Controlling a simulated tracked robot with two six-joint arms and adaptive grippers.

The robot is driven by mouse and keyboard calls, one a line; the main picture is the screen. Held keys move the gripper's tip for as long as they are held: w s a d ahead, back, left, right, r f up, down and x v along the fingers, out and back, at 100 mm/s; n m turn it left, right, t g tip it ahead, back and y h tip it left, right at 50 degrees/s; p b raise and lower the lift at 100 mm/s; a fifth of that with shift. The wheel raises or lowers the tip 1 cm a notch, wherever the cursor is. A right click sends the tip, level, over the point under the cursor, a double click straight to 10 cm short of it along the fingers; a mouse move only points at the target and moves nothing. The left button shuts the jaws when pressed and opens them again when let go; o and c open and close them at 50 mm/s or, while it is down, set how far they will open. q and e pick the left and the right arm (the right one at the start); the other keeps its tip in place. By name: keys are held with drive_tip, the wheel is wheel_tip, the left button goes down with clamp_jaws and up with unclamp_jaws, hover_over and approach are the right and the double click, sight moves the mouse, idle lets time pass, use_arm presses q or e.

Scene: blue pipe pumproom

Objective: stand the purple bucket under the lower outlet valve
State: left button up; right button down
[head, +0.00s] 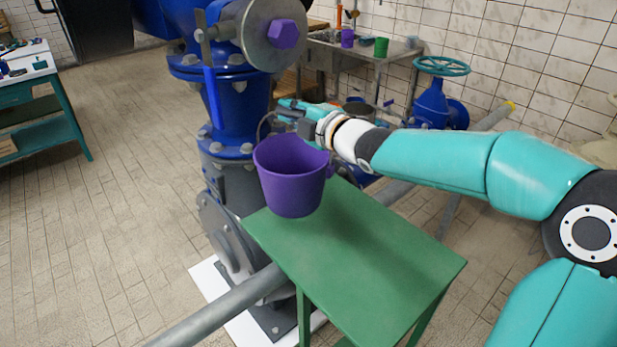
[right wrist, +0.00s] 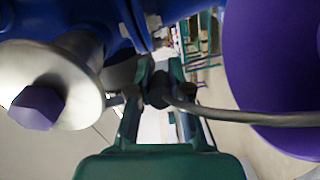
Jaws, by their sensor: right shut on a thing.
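The purple bucket (head: 288,192) hangs upright at the far left corner of the green table; I cannot tell whether its base touches the top. My right gripper (head: 284,108) is behind the bucket's rim. In the right wrist view my gripper (right wrist: 160,92) is shut on the bucket's grey wire handle (right wrist: 240,117), with the purple bucket (right wrist: 275,65) at the right. A blue valve body (head: 232,105) stands just left of the bucket. Its round grey outlet flange has a purple hex cap (head: 284,34), which also shows in the right wrist view (right wrist: 38,107). My left gripper is not visible.
A grey pipe (head: 225,305) runs low in front of the valve. Another blue valve with a teal handwheel (head: 441,67) stands behind my right arm. A metal bench (head: 362,50) is at the back. Tiled floor (head: 120,190) is clear at left.

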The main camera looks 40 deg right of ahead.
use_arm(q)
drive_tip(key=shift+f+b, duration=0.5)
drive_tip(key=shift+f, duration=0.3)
use_arm(e)
wheel_tip(320, 180, down, 8)
drive_tip(key=c, duration=1.1)
unclamp_jaws()
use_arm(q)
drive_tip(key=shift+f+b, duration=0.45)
use_arm(e)
drive_tip(key=s, duration=1.2)
drive_tip(key=shift+d+r, duration=0.35)
drive_tip(key=shift+r, duration=0.1)
